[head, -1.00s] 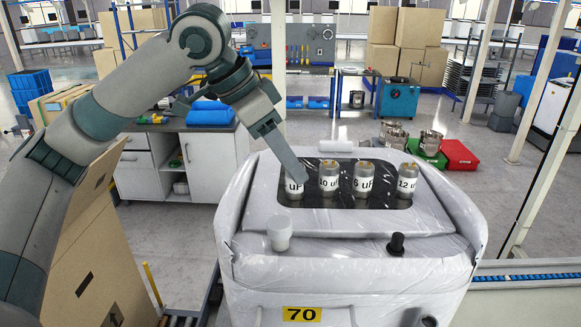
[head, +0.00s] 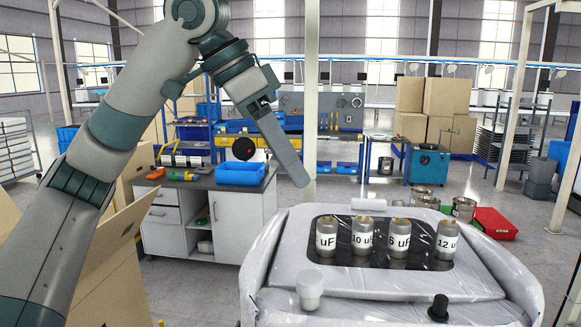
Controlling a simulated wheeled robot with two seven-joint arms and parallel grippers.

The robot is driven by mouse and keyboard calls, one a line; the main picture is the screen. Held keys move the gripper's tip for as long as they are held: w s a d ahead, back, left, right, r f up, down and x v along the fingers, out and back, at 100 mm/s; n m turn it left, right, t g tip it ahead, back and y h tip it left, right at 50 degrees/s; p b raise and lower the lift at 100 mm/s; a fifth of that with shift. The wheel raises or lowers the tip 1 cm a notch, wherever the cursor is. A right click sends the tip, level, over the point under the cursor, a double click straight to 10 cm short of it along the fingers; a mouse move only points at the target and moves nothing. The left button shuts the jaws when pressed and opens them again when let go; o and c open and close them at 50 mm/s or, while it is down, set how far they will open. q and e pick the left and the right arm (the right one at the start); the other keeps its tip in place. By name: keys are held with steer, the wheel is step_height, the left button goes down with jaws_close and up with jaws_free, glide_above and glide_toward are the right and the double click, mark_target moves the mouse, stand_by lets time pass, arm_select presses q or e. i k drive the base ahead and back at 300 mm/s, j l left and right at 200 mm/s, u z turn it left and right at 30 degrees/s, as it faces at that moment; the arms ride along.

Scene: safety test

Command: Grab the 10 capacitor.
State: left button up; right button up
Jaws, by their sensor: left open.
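The capacitor labelled 10 uF (head: 362,240) stands upright in the dark recess on top of the white plastic-covered cart (head: 290,245). It is second from the left in a row. To its left is a capacitor whose label shows only "uF" (head: 326,240). To its right are one reading "6 uF" (head: 399,242) and one reading 12 uF (head: 447,242). My left gripper (head: 297,178) is open and empty, pointing down, above and to the left of the row, apart from all the capacitors. One finger shows clearly; the other is mostly hidden. My right gripper is out of view.
A white knob (head: 310,287) and a black knob (head: 438,308) stand up from the cart's front. A workbench with a blue bin (head: 240,174) is behind at the left. An open cardboard box (head: 110,270) is at the lower left. Buckets and a red crate (head: 495,223) lie beyond the cart.

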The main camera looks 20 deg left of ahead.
mark_target(362, 226)
steer(key=k+j, duration=1.1)
steer(key=k, duration=0.2)
